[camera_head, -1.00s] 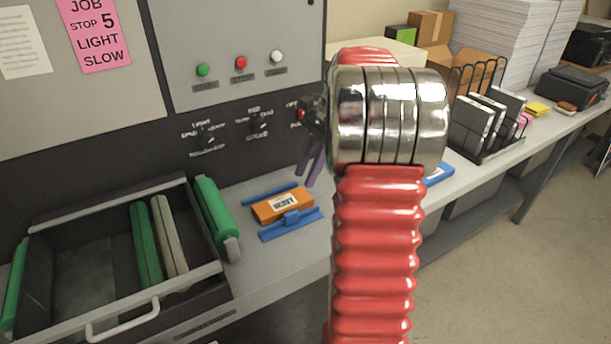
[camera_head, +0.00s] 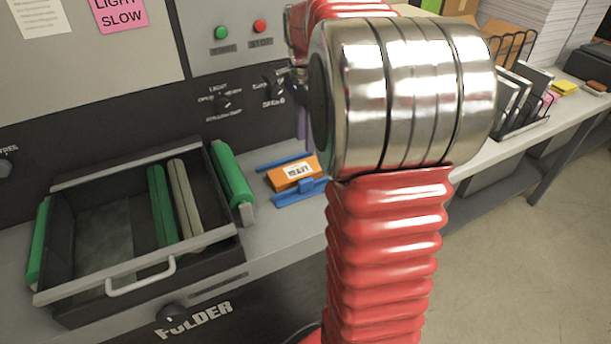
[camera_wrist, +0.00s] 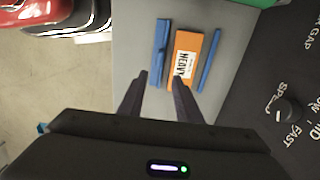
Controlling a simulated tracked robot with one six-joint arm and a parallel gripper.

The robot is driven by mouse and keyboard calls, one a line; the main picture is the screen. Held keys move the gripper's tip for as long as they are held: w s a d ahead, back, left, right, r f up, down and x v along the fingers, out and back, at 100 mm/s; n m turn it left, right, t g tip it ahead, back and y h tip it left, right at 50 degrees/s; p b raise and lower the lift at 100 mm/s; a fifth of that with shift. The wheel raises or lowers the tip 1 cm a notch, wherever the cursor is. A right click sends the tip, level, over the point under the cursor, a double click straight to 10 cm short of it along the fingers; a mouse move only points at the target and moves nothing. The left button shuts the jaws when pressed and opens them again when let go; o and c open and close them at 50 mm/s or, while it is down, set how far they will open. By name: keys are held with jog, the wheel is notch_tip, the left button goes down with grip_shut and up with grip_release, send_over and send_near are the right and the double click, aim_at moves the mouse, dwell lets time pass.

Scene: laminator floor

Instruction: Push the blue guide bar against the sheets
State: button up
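The blue guide bar (camera_head: 300,193) with a small raised block lies on the grey bench, along the near side of an orange stack labelled HEAVY (camera_head: 293,174). In the wrist view the bar (camera_wrist: 160,48) lies left of the orange stack (camera_wrist: 187,52), with what looks like a narrow gap between them. A thinner blue strip (camera_wrist: 210,60) lies on the stack's other side. My gripper (camera_wrist: 158,78) is open and empty, its dark fingers apart near the label end of the bar and stack. In the head view my arm mostly hides it.
A dark open tray (camera_head: 140,270) with green and grey bars stands left of the stack, and a green roller (camera_head: 232,175) lies between them. The control panel (camera_head: 250,65) rises behind. A wire rack (camera_head: 520,110) with folders is further right along the bench.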

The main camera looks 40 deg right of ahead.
aim_at(305, 179)
jog(key=shift+f, duration=0.1)
notch_tip(305, 179, down, 14)
jog(key=shift+r, duration=0.15)
dwell(0.7)
jog(key=shift+c, duration=0.5)
grip_shut()
